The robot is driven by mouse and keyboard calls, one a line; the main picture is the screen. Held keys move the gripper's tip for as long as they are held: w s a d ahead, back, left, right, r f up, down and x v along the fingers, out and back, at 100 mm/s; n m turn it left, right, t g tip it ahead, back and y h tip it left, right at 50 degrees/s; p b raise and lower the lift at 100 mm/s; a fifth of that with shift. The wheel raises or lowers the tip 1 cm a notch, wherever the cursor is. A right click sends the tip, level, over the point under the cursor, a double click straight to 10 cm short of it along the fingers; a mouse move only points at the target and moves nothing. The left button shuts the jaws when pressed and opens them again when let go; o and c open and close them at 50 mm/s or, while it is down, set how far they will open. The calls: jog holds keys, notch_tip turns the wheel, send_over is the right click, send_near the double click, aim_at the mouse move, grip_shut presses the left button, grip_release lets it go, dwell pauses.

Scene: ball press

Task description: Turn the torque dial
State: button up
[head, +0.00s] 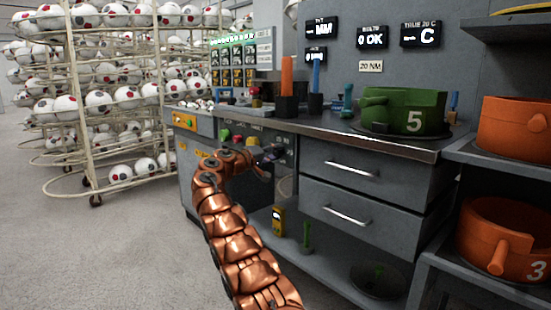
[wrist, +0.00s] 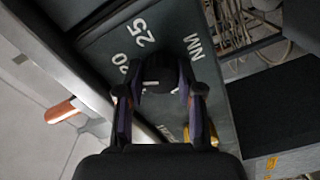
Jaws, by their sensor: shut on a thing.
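The torque dial (wrist: 158,70) is a black knob on a dark panel, with white "20", "25" and "NM" markings around it in the wrist view. My gripper (wrist: 158,88) has one finger on each side of the knob and is shut on it. A short light pointer line shows on the knob; its exact reading is hard to tell. In the head view, my copper-coloured arm reaches to the front panel of the bench, where my gripper (head: 267,158) is small and partly hidden. The dial cannot be made out clearly there.
Red and green buttons (head: 237,137) sit on the panel beside my gripper. A "20 NM" label (head: 371,66) is on the wall under the displays. Drawers (head: 352,168) and a green mould marked 5 (head: 404,112) are to the right. Ball racks (head: 95,100) stand left.

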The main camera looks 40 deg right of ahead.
jog(key=shift+m, duration=0.4)
jog(key=o, duration=1.2)
jog(key=shift+c, duration=0.2)
jog(key=shift+a, duration=0.1)
jog(key=a, duration=1.1)
jog(key=shift+w+a, duration=0.15)
jog(key=shift+a, duration=0.25)
